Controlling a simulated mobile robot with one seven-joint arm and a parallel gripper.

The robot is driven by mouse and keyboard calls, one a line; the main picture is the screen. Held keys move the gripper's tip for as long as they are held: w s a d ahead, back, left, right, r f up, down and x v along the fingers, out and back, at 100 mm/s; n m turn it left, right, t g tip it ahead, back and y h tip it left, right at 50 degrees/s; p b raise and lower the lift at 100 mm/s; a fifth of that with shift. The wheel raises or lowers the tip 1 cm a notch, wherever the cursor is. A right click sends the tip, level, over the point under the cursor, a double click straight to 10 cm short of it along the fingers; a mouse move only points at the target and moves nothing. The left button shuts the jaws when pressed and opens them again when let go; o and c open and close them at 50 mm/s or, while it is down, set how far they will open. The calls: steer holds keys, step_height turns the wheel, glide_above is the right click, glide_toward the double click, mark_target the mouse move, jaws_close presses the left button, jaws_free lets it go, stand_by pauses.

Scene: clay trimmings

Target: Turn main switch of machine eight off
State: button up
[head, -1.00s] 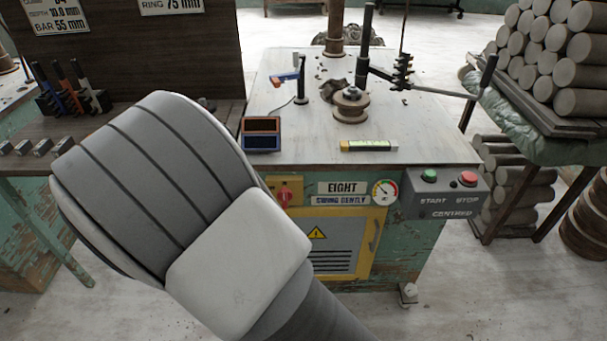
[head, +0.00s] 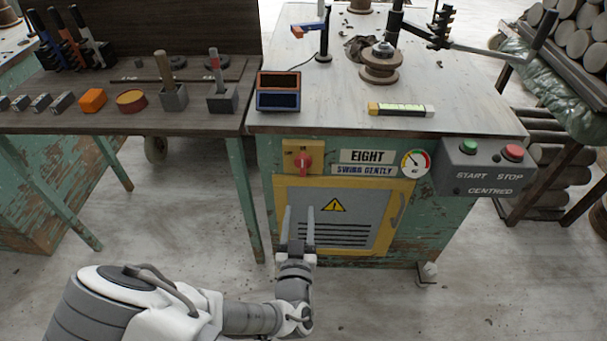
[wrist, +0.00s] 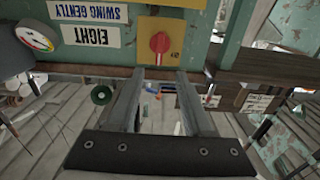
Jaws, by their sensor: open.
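The main switch of machine eight is a red rotary knob (head: 303,161) on a yellow plate (head: 291,150), on the machine's front panel, left of the "EIGHT" label (head: 367,156). In the wrist view, which looks upside down, the red knob (wrist: 160,42) is beyond my fingertips, near the top centre. My gripper (head: 298,209) is open and empty, its fingers pointing up in front of the yellow-framed cabinet door, below the switch. It also shows in the wrist view (wrist: 160,75). The fingers are apart from the knob.
A grey box with green start (head: 468,146) and red stop (head: 512,152) buttons is at the panel's right. A pressure gauge (head: 415,163) sits between. A dark bench (head: 60,118) with tools is to the left; clay logs (head: 565,165) are to the right. The floor in front is clear.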

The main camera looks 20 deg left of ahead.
mark_target(302, 170)
steer(key=b+x, duration=0.2)
steer(key=x, duration=1.1)
steer(key=shift+w, duration=0.3)
steer(key=shift+c, duration=0.3)
jaws_close()
